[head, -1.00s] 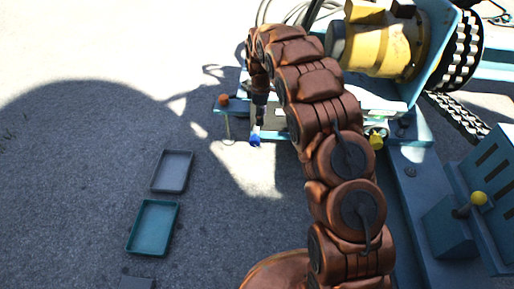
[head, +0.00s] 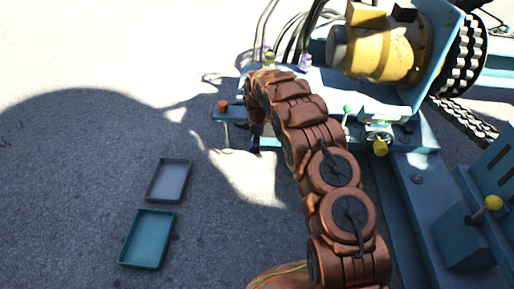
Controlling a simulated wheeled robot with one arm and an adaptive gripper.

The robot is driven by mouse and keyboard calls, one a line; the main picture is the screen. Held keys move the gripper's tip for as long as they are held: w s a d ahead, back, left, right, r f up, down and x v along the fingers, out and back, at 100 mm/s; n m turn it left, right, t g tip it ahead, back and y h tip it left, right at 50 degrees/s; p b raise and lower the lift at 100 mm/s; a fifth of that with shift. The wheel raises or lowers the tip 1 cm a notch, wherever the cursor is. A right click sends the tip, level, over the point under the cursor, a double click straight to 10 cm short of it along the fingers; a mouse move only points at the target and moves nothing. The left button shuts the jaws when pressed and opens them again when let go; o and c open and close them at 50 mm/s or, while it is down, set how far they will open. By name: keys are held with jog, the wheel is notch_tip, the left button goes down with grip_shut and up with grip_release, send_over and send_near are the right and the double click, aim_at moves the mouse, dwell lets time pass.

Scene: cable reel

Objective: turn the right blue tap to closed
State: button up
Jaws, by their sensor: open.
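A small blue tap (head: 255,144) shows at the front edge of the light blue bench, dark and in shadow. It is partly covered, and its handle angle cannot be told. My arm arches over the bench and its end points down just above the tap. My gripper (head: 256,130) is small, dark and mostly hidden by my arm. It is open and close to the blue tap; whether it touches the tap cannot be told. No second blue tap is visible.
An orange knob (head: 223,105) is left of the tap. Yellow (head: 269,61), purple (head: 305,62) and green (head: 347,109) knobs stand behind and right. A yellow motor (head: 375,52) is at the back right. A grey tray (head: 150,194) and teal tray (head: 125,258) lie on open ground.

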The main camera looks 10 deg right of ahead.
jog(key=shift+f, duration=0.75)
jog(key=c, duration=0.9)
jog(key=shift+o, duration=0.2)
jog(key=shift+r, duration=0.1)
